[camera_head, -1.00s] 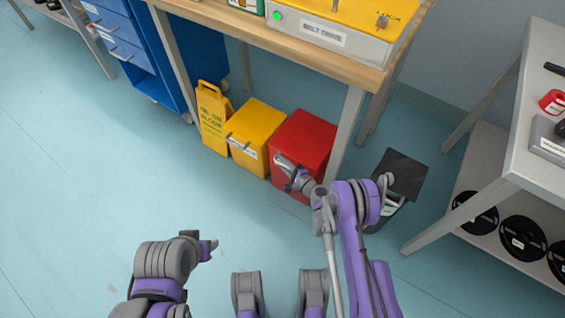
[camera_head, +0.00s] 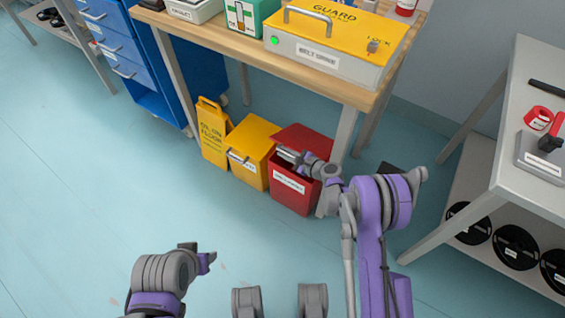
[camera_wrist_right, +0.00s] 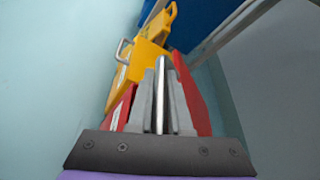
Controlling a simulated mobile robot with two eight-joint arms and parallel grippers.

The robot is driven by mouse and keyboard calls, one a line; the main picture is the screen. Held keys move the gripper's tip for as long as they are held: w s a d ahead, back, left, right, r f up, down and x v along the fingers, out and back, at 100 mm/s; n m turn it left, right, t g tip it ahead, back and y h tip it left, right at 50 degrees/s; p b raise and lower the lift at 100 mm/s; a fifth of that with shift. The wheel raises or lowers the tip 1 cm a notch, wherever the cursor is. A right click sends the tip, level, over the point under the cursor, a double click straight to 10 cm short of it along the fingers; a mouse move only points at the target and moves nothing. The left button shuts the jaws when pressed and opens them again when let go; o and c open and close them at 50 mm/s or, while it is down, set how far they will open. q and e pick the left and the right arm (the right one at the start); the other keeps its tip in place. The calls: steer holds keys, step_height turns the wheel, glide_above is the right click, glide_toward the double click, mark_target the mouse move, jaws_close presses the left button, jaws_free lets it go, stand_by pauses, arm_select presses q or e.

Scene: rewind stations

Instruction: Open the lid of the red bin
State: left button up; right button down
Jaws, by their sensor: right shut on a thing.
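The red bin (camera_head: 292,192) stands under the wooden bench, with a white label on its front. Its red lid (camera_head: 303,137) is tilted up at the front, with a dark gap below it. My right gripper (camera_head: 288,155) is at the front of this gap. In the right wrist view its fingers (camera_wrist_right: 160,100) are shut on a shiny metal bar, the lid's handle (camera_wrist_right: 160,75). The lid (camera_wrist_right: 190,90) shows right of the fingers and the bin's body (camera_wrist_right: 121,108) left of them.
A yellow bin (camera_head: 251,150) stands directly left of the red bin, then a yellow floor sign (camera_head: 213,135). Open floor (camera_head: 90,200) lies in front and left.

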steer(key=shift+w+d+r+m+g, duration=0.15)
steer(key=shift+w+r, duration=0.1)
steer(key=shift+r, duration=0.25)
steer(key=shift+w+d+r+m+g, duration=0.1)
steer(key=shift+w+d+r+m, duration=0.15)
steer(key=shift+r, duration=0.3)
steer(key=shift+w+d+r+m+g, duration=0.1)
steer(key=shift+w+r, duration=0.15)
steer(key=shift+r, duration=0.25)
steer(key=c, duration=1.1)
jaws_free()
steer(key=p+v, duration=0.2)
steer(key=v, duration=0.8)
steer(key=shift+s+d, duration=0.25)
steer(key=shift+d, duration=0.05)
